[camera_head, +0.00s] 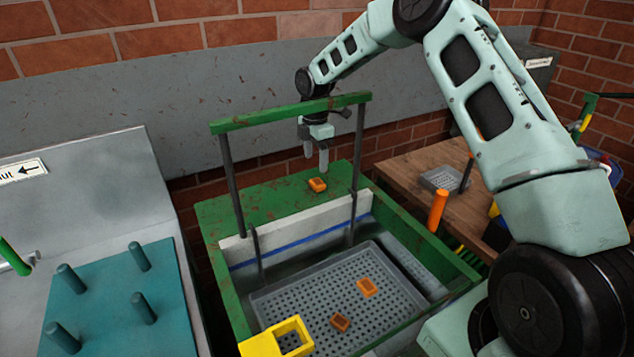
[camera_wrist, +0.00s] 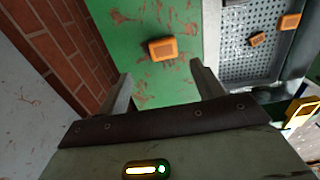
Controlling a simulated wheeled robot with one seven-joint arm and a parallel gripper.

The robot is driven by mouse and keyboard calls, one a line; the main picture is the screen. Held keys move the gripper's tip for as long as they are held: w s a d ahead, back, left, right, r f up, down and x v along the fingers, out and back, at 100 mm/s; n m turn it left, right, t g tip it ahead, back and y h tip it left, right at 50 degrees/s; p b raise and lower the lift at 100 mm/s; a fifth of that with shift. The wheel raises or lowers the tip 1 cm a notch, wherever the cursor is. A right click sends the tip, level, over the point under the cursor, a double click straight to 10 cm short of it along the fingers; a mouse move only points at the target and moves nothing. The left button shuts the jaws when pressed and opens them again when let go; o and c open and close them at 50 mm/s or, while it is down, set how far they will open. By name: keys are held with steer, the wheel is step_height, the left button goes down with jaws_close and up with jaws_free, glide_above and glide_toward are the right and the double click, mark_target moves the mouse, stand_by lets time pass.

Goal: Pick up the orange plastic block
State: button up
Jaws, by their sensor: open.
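One orange plastic block (camera_head: 317,185) lies on the green ledge (camera_head: 275,204) behind the white board. It also shows in the wrist view (camera_wrist: 162,49), ahead of my fingers and between their lines. Two more orange blocks lie in the grey perforated tray: one (camera_head: 366,287) farther back and one (camera_head: 340,322) nearer the front. My gripper (camera_head: 317,165) points down above the ledge, just behind the green crossbar. In the wrist view my gripper (camera_wrist: 158,85) has its fingers spread wide, with nothing between them. It is apart from the block.
A green crossbar (camera_head: 290,112) on dark posts spans the ledge in front of my gripper. A white board (camera_head: 300,232) edges the ledge. The grey tray (camera_head: 280,303) lies below. A yellow square frame (camera_head: 255,345) is at the front. A teal pegged plate (camera_head: 105,310) is left.

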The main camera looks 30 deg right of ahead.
mark_target(318, 182)
steer(key=shift+s+d+f+p, duration=0.15)
steer(key=shift+f+p, duration=0.45)
steer(key=shift+f, duration=1.25)
steer(key=shift+s+f+p, duration=0.2)
steer(key=shift+f+p, duration=0.4)
steer(key=shift+f, duration=1.25)
steer(key=c, duration=1.1)
